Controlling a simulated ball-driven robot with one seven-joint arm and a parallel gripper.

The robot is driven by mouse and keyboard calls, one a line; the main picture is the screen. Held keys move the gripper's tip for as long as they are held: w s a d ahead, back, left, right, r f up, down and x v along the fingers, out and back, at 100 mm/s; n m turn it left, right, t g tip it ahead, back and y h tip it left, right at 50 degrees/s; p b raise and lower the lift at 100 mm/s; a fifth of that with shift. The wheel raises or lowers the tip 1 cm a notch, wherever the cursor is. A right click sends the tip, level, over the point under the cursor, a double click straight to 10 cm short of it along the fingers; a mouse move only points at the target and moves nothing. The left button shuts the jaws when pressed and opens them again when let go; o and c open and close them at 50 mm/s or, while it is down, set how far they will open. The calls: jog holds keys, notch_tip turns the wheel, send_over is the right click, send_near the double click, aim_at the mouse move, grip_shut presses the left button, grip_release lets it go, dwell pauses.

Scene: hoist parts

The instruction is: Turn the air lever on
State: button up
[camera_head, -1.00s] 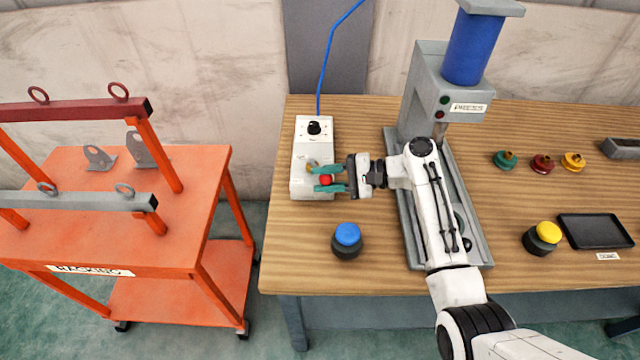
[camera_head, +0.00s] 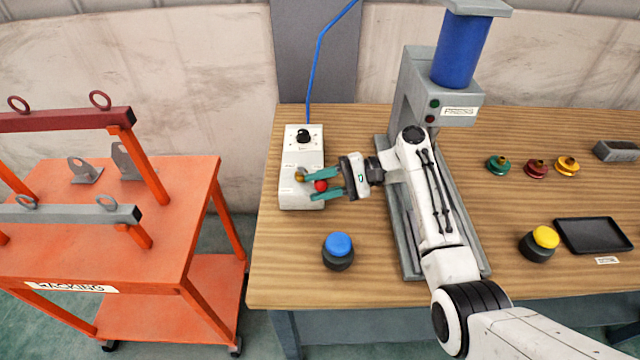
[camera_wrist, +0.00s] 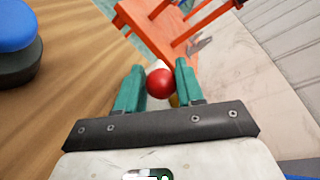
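The air lever shows as a red ball knob (camera_head: 320,186) on the front of a white control box (camera_head: 302,160) at the left of the workbench. A brass-coloured part (camera_head: 300,176) sits beside the knob on the box. My gripper (camera_head: 316,184) is open, with its green fingers pointing left on either side of the red knob. In the wrist view the red knob (camera_wrist: 159,84) lies between the green fingertips (camera_wrist: 156,80), with a small gap visible on the left. The lever's stem is mostly hidden behind the knob.
A blue button (camera_head: 339,250) stands in front of the box. The press (camera_head: 425,100) rises behind my arm. A yellow button (camera_head: 540,243), a black tray (camera_head: 594,235) and several coloured knobs are at the right. An orange cart (camera_head: 150,220) stands left of the bench.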

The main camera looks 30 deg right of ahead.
jog(key=o, duration=0.3)
jog(key=shift+o, duration=0.2)
jog(key=shift+r, duration=0.65)
notch_tip(320, 180, up, 2)
jog(key=shift+s+r, duration=0.15)
jog(key=shift+r, duration=0.1)
jog(key=s+r+p, duration=0.1)
jog(key=s+r, duration=0.8)
jog(key=s, duration=0.4)
jog(key=shift+s+a+r, duration=0.15)
jog(key=shift+s+a, duration=0.15)
jog(key=shift+s, duration=0.05)
jog(key=shift+c, duration=0.2)
